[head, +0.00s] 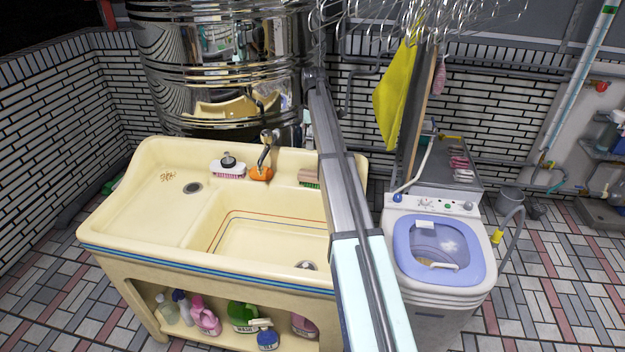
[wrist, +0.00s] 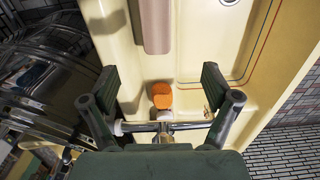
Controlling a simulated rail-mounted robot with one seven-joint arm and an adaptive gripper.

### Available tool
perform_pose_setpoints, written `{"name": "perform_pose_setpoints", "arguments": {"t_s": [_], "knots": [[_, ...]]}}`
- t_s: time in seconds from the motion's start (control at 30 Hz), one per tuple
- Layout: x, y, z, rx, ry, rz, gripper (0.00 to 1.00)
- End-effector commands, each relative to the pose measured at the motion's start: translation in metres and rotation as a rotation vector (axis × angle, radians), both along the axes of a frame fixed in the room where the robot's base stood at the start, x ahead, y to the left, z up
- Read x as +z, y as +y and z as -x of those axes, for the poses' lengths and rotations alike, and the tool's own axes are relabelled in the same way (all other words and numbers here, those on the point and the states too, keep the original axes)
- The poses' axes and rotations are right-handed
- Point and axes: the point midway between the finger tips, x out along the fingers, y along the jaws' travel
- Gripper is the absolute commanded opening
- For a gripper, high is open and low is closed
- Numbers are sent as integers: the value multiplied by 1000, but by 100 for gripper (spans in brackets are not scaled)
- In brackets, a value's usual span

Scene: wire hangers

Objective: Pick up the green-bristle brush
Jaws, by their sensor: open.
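The green-bristle brush (head: 309,178) lies on the back ledge of the cream sink in the head view, brown back up with green bristles below. My arm hides its right part. In the wrist view a long pinkish-brown block (wrist: 155,26) at the top edge looks like its back; no green shows there, and its far end is cut off. My gripper (wrist: 161,84) is open and empty, its two dark fingers wide apart. The block is beyond the fingertips, not between them. In the head view my gripper is not visible.
An orange item (head: 261,174), also in the wrist view (wrist: 162,96), sits by the tap (head: 266,144). A white brush with pink bristles (head: 228,171) is left of it. A shiny metal tank (head: 215,70) stands behind. A washing machine (head: 437,250) is right of the sink (head: 160,205).

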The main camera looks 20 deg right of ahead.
Motion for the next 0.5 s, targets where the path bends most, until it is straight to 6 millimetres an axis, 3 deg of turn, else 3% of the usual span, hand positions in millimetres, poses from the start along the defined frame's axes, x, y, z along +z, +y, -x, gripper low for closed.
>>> {"name": "perform_pose_setpoints", "arguments": {"t_s": [0.03, 0.17, 0.5], "knots": [[0, -9, 2, -1, 4, 6, 88], [-10, -13, 4, 2, 8, 9, 88], [-73, -12, 4, 1, 8, 8, 88]]}}
